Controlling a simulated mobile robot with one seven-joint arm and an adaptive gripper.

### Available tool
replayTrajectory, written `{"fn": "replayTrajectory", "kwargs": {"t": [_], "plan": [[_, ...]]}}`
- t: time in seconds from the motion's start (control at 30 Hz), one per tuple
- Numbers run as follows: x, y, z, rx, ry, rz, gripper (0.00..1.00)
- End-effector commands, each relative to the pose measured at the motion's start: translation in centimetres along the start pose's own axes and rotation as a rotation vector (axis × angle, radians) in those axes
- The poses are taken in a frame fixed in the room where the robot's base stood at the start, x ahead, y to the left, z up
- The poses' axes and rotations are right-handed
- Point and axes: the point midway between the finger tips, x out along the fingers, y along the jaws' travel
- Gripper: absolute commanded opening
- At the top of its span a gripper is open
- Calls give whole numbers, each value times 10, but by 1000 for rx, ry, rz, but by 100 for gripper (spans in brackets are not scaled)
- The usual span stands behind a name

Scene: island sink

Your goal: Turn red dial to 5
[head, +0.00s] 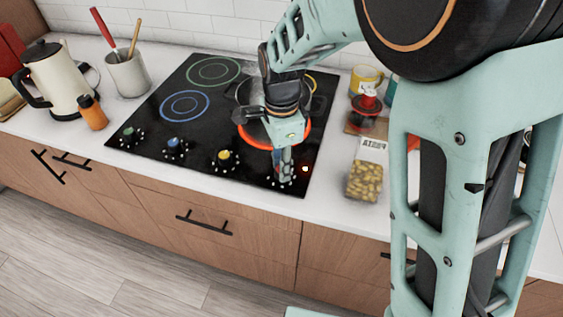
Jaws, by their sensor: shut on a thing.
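The black cooktop (160,133) is set in the white counter. A row of dials runs along its front edge: green (129,131), blue (173,143) and yellow (224,155), each with pale marks around it. My gripper (284,165) points down at the right end of this row and is shut on the red dial. The fingers hide the dial almost wholly; only pale marks show around its place. The number it points to cannot be read.
A kettle (62,80), an orange bottle (92,112) and a utensil crock (127,75) stand at left.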

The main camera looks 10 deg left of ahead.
Motion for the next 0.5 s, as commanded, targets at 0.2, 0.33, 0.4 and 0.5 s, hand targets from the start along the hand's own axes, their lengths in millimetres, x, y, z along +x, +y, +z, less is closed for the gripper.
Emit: {"fn": "replayTrajectory", "kwargs": {"t": [0.2,0.33,0.4,0.5], "plan": [[-3,-1,0,205,1,-2,0],[-3,-1,0,330,0,-1,0],[-3,0,0,395,1,-2,0],[-3,0,0,490,0,-1,0]]}}
